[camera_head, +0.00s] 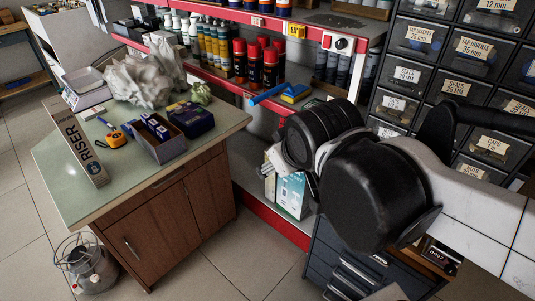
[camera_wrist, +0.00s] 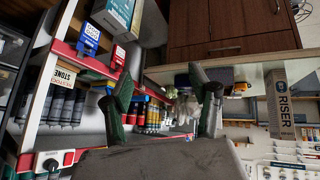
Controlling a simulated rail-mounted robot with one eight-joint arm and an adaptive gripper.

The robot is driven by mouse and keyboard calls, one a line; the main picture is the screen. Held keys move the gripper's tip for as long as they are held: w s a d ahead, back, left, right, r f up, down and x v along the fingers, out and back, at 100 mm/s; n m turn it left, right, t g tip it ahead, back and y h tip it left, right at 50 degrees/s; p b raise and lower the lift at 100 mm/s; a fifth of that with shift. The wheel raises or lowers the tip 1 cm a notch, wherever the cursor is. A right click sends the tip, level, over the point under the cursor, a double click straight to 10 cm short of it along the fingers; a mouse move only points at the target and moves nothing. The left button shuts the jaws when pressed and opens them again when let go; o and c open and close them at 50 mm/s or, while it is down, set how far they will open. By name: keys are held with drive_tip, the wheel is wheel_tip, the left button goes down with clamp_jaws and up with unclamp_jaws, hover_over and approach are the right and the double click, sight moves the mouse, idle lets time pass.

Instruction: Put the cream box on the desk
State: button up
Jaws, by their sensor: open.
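A pale box with a teal panel (camera_head: 291,194) stands on the lower red-edged shelf, partly behind my arm; I cannot tell surely that it is the cream box. A pale-and-teal box also shows at the top of the wrist view (camera_wrist: 117,12). The desk (camera_head: 62,178) has a pale green top and brown wooden doors.
On the desk are an open bin (camera_head: 164,147), a dark box (camera_head: 191,119), an orange tape measure (camera_head: 116,139) and crumpled pale material (camera_head: 138,80). Shelves with bottles and cans (camera_head: 270,68) stand behind. Drawers (camera_head: 405,75) fill the right. The desk's front middle is clear.

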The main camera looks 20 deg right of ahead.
drive_tip(key=s, duration=0.1)
drive_tip(key=s+m, duration=0.1)
drive_tip(key=s+f+m, duration=0.1)
drive_tip(key=s, duration=0.1)
drive_tip(key=shift+a+g+y, duration=0.15)
drive_tip(key=shift+g+y, duration=0.15)
drive_tip(key=shift+g, duration=0.1)
